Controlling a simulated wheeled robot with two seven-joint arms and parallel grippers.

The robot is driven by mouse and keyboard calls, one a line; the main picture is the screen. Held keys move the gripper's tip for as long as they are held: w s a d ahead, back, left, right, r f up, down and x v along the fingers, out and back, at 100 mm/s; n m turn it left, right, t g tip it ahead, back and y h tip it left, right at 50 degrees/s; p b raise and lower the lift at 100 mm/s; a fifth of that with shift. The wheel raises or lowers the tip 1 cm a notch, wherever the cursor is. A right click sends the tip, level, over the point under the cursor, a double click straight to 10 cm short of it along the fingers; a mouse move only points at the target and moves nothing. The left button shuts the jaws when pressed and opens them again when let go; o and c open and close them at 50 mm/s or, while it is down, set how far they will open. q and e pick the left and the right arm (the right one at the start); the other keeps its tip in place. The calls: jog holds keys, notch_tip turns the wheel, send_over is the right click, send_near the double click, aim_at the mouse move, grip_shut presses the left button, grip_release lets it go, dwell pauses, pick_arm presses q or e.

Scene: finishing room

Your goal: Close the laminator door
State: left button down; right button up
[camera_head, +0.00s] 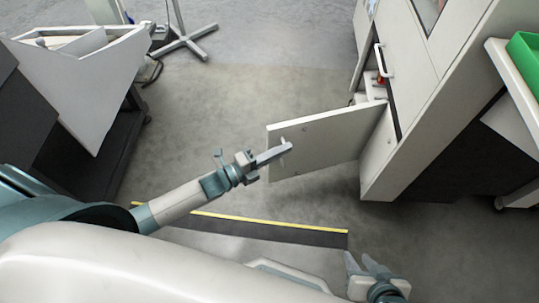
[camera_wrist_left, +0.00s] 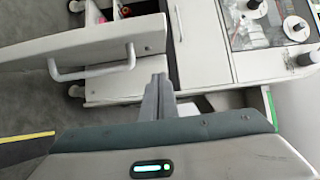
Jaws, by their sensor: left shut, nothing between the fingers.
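The laminator (camera_head: 455,60) is the large pale grey machine at the right of the head view. Its door (camera_head: 325,140) stands swung open, a flat light panel reaching left from the cabinet. My left gripper (camera_head: 285,150) is shut and empty, its fingertips at the door's free left end; I cannot tell if they touch it. In the left wrist view the door (camera_wrist_left: 85,38) carries a white bar handle (camera_wrist_left: 95,70), and the shut fingers (camera_wrist_left: 157,85) are just right of it. My right gripper (camera_head: 368,262) is open and empty, low in the head view, away from the door.
A black strip with a yellow edge (camera_head: 270,226) lies on the floor in front of the door. A pale-topped dark machine (camera_head: 85,80) stands at the left. A green tray (camera_head: 525,60) sits at the far right.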

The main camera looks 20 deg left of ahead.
aim_at(284, 142)
pick_arm(q)
jog(key=w, duration=0.4)
jog(key=shift+w, duration=0.15)
jog(key=shift+w+a, duration=0.35)
jog(key=shift+w, duration=0.15)
jog(key=shift+a, duration=0.15)
